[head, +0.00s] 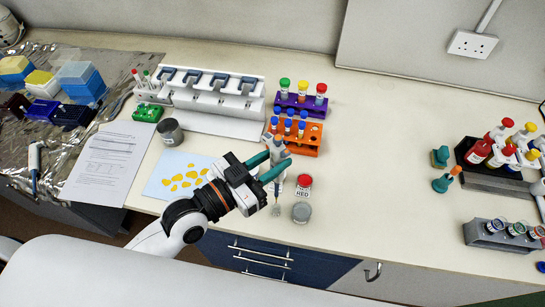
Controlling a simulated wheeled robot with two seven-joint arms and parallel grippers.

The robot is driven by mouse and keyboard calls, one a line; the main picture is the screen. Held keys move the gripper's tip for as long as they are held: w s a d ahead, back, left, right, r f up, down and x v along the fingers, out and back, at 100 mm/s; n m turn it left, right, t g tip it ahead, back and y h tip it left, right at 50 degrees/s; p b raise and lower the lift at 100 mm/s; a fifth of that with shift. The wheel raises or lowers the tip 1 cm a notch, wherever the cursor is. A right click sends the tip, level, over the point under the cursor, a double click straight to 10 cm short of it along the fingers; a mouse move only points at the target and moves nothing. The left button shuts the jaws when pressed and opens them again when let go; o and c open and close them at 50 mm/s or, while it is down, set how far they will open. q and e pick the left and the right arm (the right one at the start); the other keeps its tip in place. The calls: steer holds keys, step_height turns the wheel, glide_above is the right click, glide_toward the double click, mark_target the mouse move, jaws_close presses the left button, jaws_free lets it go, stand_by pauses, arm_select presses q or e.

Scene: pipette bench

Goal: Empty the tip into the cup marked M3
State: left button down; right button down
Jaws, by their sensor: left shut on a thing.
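My left gripper (279,159), with teal fingers, is shut on a grey-white pipette (278,147) near the front of the bench. The pipette stands roughly upright, with its narrow lower end pointing down toward the front edge. A small grey round cup (302,213) is just right of that lower end. Behind it is a red-lidded container (304,182) labelled RED. A darker grey cup (171,132) stands further left, behind the yellow-spotted sheet. I cannot read an M3 mark on any cup, nor see liquid in the tip. My right gripper is not in view.
An orange tube rack (309,140) and a purple rack (290,100) stand close behind the pipette. A white pipette stand (212,97) is at the back left. Papers (105,165) and tip boxes (80,75) lie left. The bench (385,170) is clear right of centre.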

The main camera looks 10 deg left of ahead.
arm_select(q)
steer(key=shift+f, duration=0.15)
steer(key=shift+f+b, duration=0.65)
steer(key=shift+f, duration=0.65)
stand_by(2.0)
